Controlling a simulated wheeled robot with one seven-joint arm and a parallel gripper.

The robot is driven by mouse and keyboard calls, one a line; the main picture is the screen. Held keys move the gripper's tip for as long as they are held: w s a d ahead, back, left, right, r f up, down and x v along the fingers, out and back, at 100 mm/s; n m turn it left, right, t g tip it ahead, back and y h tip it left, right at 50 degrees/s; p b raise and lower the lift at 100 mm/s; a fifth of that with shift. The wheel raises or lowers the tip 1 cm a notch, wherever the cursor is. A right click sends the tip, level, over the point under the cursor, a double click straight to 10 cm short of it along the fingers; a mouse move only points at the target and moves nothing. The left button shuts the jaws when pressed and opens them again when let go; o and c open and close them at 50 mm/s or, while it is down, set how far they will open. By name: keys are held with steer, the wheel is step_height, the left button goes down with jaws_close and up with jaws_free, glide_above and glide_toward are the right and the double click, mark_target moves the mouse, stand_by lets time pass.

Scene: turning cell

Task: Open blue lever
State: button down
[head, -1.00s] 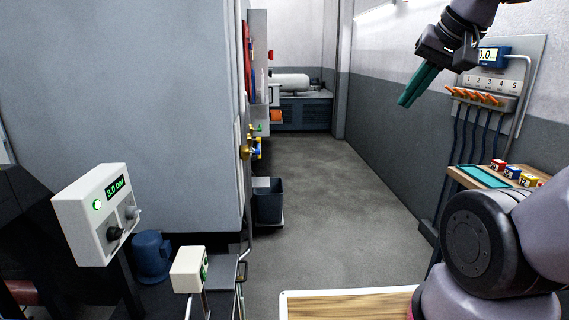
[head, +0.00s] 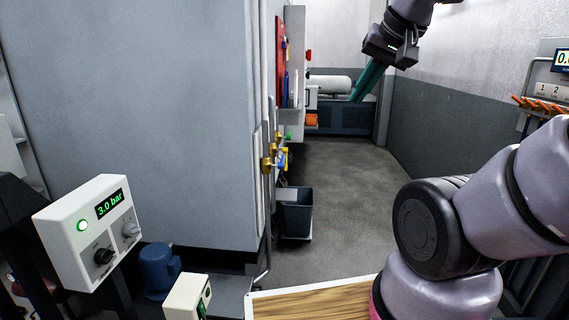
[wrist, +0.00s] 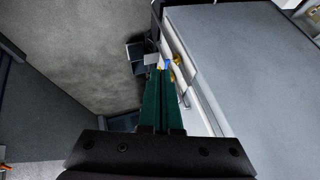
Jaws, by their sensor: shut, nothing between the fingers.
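A small blue lever (head: 281,160) shows beside brass valve fittings (head: 267,164) on pipes along the right edge of the big grey cabinet. A yellow part sits close to it. In the wrist view the blue lever (wrist: 168,63) is tiny, just beyond the fingertips in the picture. Its exact angle is too small to tell. My gripper (head: 357,98) has long green fingers and is shut and empty. It is in the air, up and right of the lever in the head view, and apart from it. The fingers also show in the wrist view (wrist: 161,78).
The grey cabinet (head: 140,110) fills the left side. A dark bin (head: 296,215) stands on the floor below the valves. A pressure box reading 3.0 bar (head: 90,228) is at front left. Orange levers (head: 540,104) are on the right wall. The aisle floor (head: 350,180) is clear.

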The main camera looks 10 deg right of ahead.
mark_target(282, 161)
stand_by(0.3)
steer(key=c, duration=1.2)
jaws_free()
steer(key=o, duration=0.4)
steer(key=shift+w+a, duration=0.1)
steer(key=shift+w, duration=0.2)
steer(key=shift+o, duration=0.2)
steer(key=w+a+f+n+g+y, duration=0.1)
steer(key=w+a+f+y, duration=0.15)
steer(key=w, duration=0.75)
steer(key=w+a+f+g+y, duration=0.15)
steer(key=w+f, duration=0.25)
steer(key=w, duration=0.6)
steer(key=w+a+f+n+g+y, duration=0.1)
steer(key=w+a+f+y, duration=0.15)
steer(key=w, duration=0.65)
steer(key=w+d+f+m+t+y, duration=0.2)
steer(key=w+d+f+t, duration=0.1)
steer(key=w+f, duration=0.9)
steer(key=w+d+f+m+t+y, duration=0.2)
steer(key=w+d+f+m+t, duration=0.15)
steer(key=w+f, duration=0.8)
steer(key=w+a+f, duration=0.3)
steer(key=w+a, duration=0.1)
steer(key=a, duration=0.4)
steer(key=shift+w+f+n, duration=0.4)
steer(key=shift+n, duration=0.05)
